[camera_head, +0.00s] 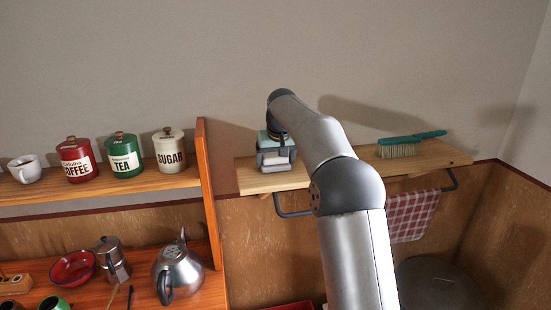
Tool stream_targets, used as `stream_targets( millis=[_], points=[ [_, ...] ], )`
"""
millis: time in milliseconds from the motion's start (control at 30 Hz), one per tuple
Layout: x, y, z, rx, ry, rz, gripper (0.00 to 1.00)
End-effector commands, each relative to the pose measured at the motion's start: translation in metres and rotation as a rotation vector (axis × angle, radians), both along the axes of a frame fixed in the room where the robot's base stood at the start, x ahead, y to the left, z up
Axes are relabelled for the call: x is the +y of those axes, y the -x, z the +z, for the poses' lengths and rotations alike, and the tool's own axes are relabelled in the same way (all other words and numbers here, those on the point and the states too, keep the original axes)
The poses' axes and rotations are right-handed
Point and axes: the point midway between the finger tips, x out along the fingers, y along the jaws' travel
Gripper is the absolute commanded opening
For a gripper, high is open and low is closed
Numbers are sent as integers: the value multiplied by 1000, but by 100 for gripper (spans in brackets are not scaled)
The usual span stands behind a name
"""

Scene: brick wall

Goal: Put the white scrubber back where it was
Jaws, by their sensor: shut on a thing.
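My gripper (276,150) is over the left end of the wooden wall shelf (310,179), at the far end of my arm. It is shut on a small pale thing, the white scrubber (276,162), close to the shelf's top. The gripper and wrist hide much of the scrubber. I cannot tell whether it touches the shelf. A teal patch shows just left of the gripper, too small to make out.
A teal-handled brush (400,148) lies on the shelf's right part. A checked red cloth (410,216) hangs from the rail below. At left, an upright orange board (207,185) ends a shelf with a sugar canister (174,152), tea canister (124,156) and coffee canister (77,160).

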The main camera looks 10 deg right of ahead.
Motion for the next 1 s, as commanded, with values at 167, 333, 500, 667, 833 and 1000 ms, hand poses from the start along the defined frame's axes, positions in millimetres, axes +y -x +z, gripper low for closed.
stream_targets(
  millis=[167,333,500,667,833,1000],
  points=[
    [0,0,-3,1,0,0,60],
    [0,0,-3,1,0,0,100],
    [0,0,-2,1,0,0,100],
    [0,4,10,-2,0,0,100],
    [0,17,42,-4,1,1,100],
    [-1,31,77,-3,0,1,100]
  ],
)
